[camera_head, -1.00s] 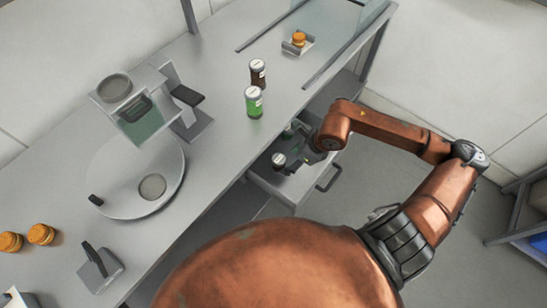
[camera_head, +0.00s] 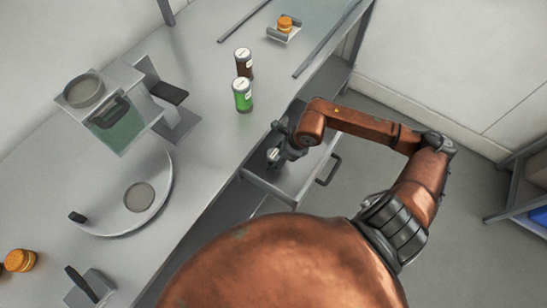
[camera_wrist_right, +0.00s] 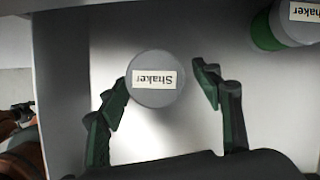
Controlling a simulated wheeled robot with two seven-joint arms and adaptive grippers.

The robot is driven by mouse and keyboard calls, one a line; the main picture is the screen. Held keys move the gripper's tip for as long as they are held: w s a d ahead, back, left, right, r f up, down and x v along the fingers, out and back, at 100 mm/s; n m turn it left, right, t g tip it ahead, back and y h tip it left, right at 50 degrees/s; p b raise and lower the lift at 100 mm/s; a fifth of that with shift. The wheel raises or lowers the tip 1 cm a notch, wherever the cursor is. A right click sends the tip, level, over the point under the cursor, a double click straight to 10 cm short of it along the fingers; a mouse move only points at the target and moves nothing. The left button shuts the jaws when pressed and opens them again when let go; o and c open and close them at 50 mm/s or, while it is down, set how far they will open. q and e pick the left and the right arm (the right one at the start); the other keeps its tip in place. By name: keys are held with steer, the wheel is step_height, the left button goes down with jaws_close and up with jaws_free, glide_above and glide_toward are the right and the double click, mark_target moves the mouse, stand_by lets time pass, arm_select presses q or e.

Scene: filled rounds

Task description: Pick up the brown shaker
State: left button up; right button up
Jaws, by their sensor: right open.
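A brown shaker (camera_head: 243,63) with a white label and pale lid stands on the counter, behind a green shaker (camera_head: 242,95). Another shaker (camera_head: 273,155) stands in the open drawer (camera_head: 296,183); its body is mostly hidden in the head view. My right gripper (camera_head: 277,150) reaches down into the drawer at this shaker. In the right wrist view my right gripper (camera_wrist_right: 164,80) is open, its green fingers on either side of a grey lid marked "Shaker" (camera_wrist_right: 155,78). The body under that lid is hidden. My left gripper is not in view.
The drawer walls stand close around my right gripper. In the wrist view a green-sided shaker (camera_wrist_right: 285,28) shows at the upper right. A grey device with a round plate (camera_head: 118,205) and an orange jar (camera_head: 20,260) stand on the counter.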

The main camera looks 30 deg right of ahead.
steer(key=shift+w+a+f, duration=0.2)
steer(key=shift+w+f, duration=0.05)
steer(key=shift+f, duration=0.3)
steer(key=shift+c, duration=0.2)
steer(key=c, duration=1.2)
steer(key=shift+c, duration=0.2)
steer(key=shift+r, duration=0.2)
